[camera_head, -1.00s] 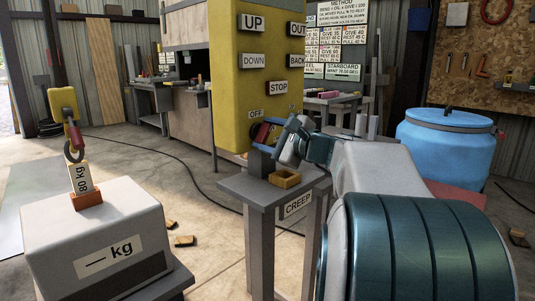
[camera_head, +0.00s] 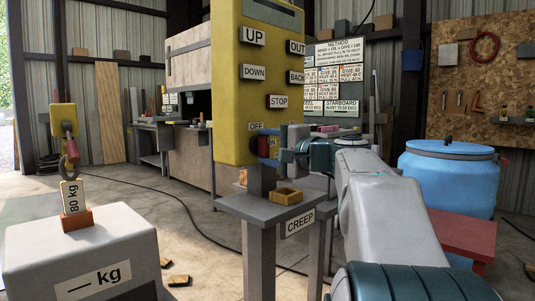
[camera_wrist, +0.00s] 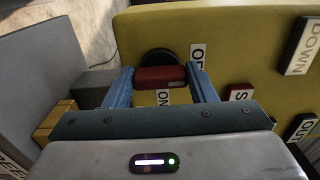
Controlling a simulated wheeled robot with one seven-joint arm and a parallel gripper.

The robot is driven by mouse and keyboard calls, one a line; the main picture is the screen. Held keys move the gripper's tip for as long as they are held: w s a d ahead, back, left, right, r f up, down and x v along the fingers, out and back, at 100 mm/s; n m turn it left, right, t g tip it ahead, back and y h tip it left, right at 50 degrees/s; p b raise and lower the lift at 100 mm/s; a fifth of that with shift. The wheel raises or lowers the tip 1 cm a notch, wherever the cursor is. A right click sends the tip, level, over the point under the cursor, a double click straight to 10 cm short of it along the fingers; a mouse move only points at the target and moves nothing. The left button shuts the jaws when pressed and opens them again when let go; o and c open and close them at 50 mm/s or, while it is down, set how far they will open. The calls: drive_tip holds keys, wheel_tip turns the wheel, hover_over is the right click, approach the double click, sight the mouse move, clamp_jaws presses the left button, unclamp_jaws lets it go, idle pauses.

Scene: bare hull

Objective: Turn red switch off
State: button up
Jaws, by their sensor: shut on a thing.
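The red switch (camera_head: 265,146) is a short red handle low on the front of the yellow control box (camera_head: 227,90). In the wrist view the red switch (camera_wrist: 160,76) lies between my two blue fingers, in front of a round black base. My gripper (camera_wrist: 159,73) is shut on it, one finger at each end of the handle. The OFF label (camera_wrist: 197,54) is beside the right finger, and the ON label (camera_wrist: 163,97) is just below the handle. In the head view my gripper (camera_head: 276,145) partly covers the switch and hides the ON label.
STOP (camera_head: 279,102) and other labelled buttons sit above the switch. A blue barrel (camera_head: 450,180) stands right of my arm, and a kg scale (camera_head: 80,255) at left.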

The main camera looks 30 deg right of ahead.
drive_tip(key=shift+f, duration=0.1)
idle(0.3)
drive_tip(key=o, duration=1)
drive_tip(key=p+v, duration=0.2)
drive_tip(key=v, duration=1.1)
drive_tip(key=shift+s+d+p, duration=0.1)
drive_tip(key=shift+s+p, duration=0.3)
